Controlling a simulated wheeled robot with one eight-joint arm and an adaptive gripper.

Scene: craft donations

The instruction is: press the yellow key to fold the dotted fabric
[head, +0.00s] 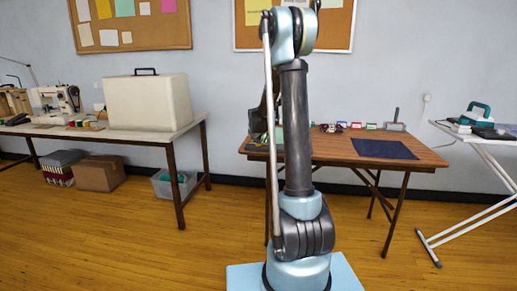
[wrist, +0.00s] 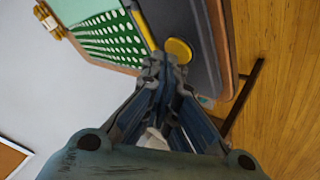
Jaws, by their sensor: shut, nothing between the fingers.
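In the wrist view the yellow key (wrist: 179,50) is a round disc on a dark grey panel (wrist: 188,22). It lies just right of and above my gripper's tips (wrist: 163,64). My gripper is shut and empty; I cannot tell whether its tips touch the key or the panel. The dotted fabric (wrist: 115,38), green with rows of white dots, lies flat to the left of the panel. A yellow strip (wrist: 141,26) runs between fabric and panel. In the head view my arm hides my gripper and most of this area.
The wooden table (head: 345,150) holds a dark blue cloth (head: 385,149) and several small colored items behind it. An ironing board (head: 478,135) with an iron (head: 476,114) stands at the right. A long table (head: 140,136) with a cream case (head: 148,101) stands at the left.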

